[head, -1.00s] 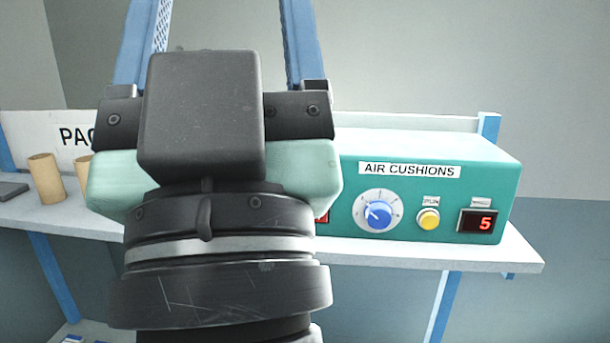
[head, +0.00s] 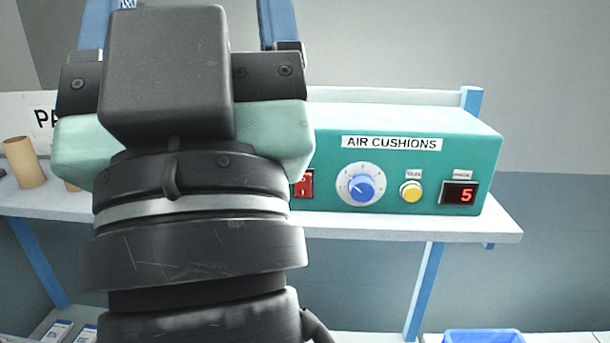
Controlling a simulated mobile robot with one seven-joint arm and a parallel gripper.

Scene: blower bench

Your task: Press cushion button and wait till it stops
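A teal box (head: 468,145) labelled AIR CUSHIONS sits on the shelf at the right. Its front has a yellow button (head: 411,191) under a small label too small to read. A blue dial (head: 361,188) is left of the button. A dark display (head: 459,194) right of it shows a red 5. A red part (head: 304,184) at the box's left is partly hidden by my wrist. My gripper (head: 188,8) is left of the box, pointing up, its two blue fingers wide apart. Their tips are cut off by the top edge. It is clear of the button.
The pale shelf (head: 400,226) stands on blue legs (head: 425,290). A brown cardboard tube (head: 24,163) stands on it at the left, before a partly hidden white sign. A blue bin (head: 483,336) is low at the right. The space before the button looks clear.

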